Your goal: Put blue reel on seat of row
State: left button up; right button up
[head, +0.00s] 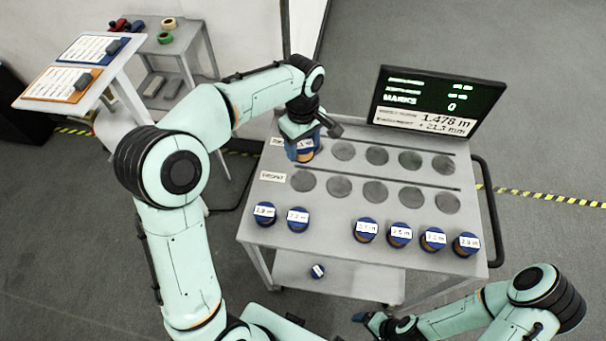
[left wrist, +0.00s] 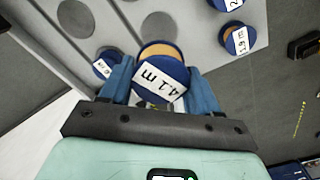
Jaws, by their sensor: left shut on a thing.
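My left gripper (head: 303,140) is at the left end of the back row of grey seats (head: 344,151) on the cart top. In the left wrist view its blue fingers (left wrist: 160,95) are shut on a blue reel (left wrist: 172,72) with an orange-brown body and a label that reads 4.1 m. Another blue reel with a white label (left wrist: 103,68) shows beside the left finger, apparently on the back row's first seat. The front row's seats (head: 303,181) are bare. My right gripper (head: 373,322) is low at the bottom; its jaws are unclear.
Several blue reels (head: 366,230) stand along the cart's front edge, with a gap between two groups. One reel (head: 317,271) lies on the lower shelf. A dark display screen (head: 436,103) stands at the back right. A side cart with a sloped board (head: 75,68) is at left.

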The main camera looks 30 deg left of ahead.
aim_at(303, 180)
pick_arm(q)
notch_tip(303, 180, down, 13)
jog(key=shift+r+b, duration=0.1)
jog(key=shift+b, duration=0.3)
pick_arm(e)
jog(key=shift+s+f, duration=0.55)
jog(key=shift+f, duration=0.1)
jog(key=shift+f, duration=0.1)
pick_arm(q)
jog(key=o, duration=1.1)
jog(key=shift+f, duration=0.2)
jog(key=shift+c, duration=0.2)
pick_arm(e)
jog(key=shift+s, duration=0.1)
pick_arm(q)
jog(key=shift+w+r, duration=0.1)
jog(key=shift+r, duration=0.1)
notch_tip(303, 180, up, 12)
jog(key=shift+r+p, duration=0.1)
jog(key=shift+p, duration=0.4)
pick_arm(e)
jog(key=shift+w+r, duration=0.65)
jog(key=shift+r, duration=0.1)
jog(key=shift+s, duration=0.1)
